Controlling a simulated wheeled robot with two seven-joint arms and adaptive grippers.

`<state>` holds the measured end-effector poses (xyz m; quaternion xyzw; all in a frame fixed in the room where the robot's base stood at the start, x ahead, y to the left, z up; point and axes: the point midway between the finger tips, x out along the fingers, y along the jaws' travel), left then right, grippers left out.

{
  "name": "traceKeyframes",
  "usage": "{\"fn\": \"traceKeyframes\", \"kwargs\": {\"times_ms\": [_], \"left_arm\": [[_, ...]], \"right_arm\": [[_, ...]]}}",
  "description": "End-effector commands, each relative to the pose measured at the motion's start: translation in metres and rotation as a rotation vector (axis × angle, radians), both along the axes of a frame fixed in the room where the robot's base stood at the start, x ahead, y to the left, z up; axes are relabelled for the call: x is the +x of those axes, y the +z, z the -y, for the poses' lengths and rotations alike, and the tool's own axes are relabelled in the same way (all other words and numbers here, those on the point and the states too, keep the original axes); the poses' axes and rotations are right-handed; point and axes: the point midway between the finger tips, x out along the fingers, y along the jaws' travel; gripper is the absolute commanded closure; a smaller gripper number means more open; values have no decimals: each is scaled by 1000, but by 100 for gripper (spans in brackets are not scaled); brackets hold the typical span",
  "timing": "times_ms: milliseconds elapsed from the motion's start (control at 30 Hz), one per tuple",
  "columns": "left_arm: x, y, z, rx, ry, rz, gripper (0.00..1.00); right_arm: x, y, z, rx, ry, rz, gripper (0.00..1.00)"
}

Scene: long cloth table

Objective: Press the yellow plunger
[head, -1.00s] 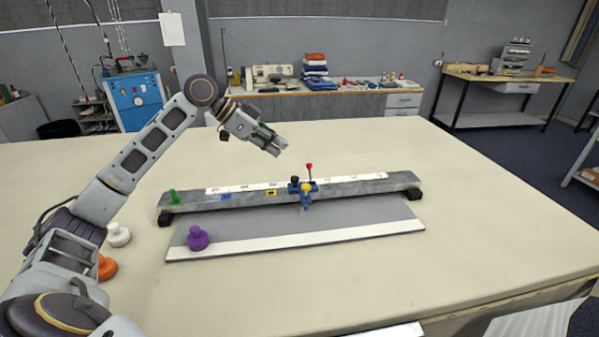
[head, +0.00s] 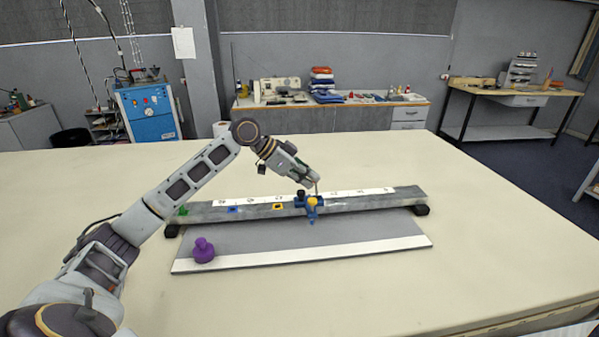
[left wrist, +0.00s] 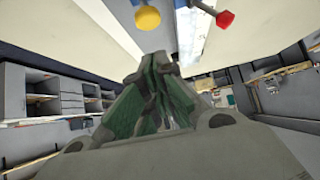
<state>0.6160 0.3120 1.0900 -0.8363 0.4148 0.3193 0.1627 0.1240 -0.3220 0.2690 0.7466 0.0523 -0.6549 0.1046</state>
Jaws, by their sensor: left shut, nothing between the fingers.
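The yellow plunger (head: 312,202) is a small yellow knob on the blue carriage (head: 311,215), which sits on the long grey rail (head: 250,211). It also shows as a yellow ball at the top of the left wrist view (left wrist: 147,18). My left gripper (head: 315,180) is shut and empty, just above and behind the carriage, apart from the plunger. The red lever knob (left wrist: 225,19) shows in the left wrist view; in the head view the gripper hides it. My right gripper is out of view.
A black knob (head: 300,193) stands on the carriage beside the plunger. A purple knobbed weight (head: 203,250) sits on the grey board (head: 290,240) before the rail. A green peg (head: 183,211) stands at the rail's left end. The table's right side is clear.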

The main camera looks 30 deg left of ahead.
Motion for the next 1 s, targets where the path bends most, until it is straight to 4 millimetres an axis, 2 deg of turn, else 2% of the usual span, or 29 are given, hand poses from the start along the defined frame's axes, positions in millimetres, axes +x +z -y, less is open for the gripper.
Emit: {"fn": "traceKeyframes", "kwargs": {"times_ms": [400,1000], "left_arm": [[2,-37,3,1,0,-1,100],[2,-46,3,1,0,-1,100]], "right_arm": [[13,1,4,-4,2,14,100],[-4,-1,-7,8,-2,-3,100]]}}
